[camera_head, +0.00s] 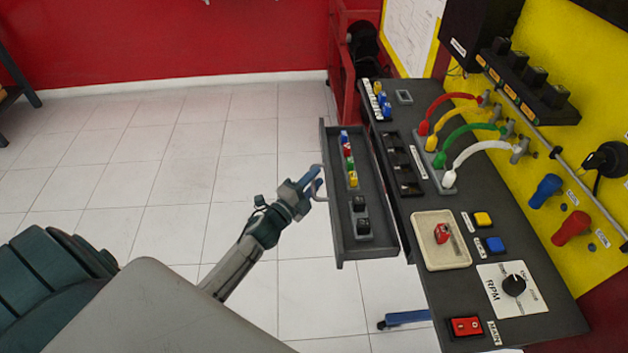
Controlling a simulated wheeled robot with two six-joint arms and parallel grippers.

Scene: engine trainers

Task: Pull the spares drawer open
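The spares drawer (376,238) is a dark grey tray sticking out from the left side of the dark bench. It stands well open, with its inside showing. A row of small blue, red, green, yellow and black parts lies in it. Its handle (320,196) is a thin grey bar on the drawer's left face. My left gripper (314,183) is at this handle, coming from the left, and its blue fingers look closed around the bar. The fingers partly hide the handle.
The bench top (445,290) holds a beige tray (430,253) with a red part, an RPM dial (514,285) and a red switch (466,326). Coloured cables loop toward the yellow panel (560,110). A blue bar (405,318) shows low beside the bench. The tiled floor (150,170) at left is clear.

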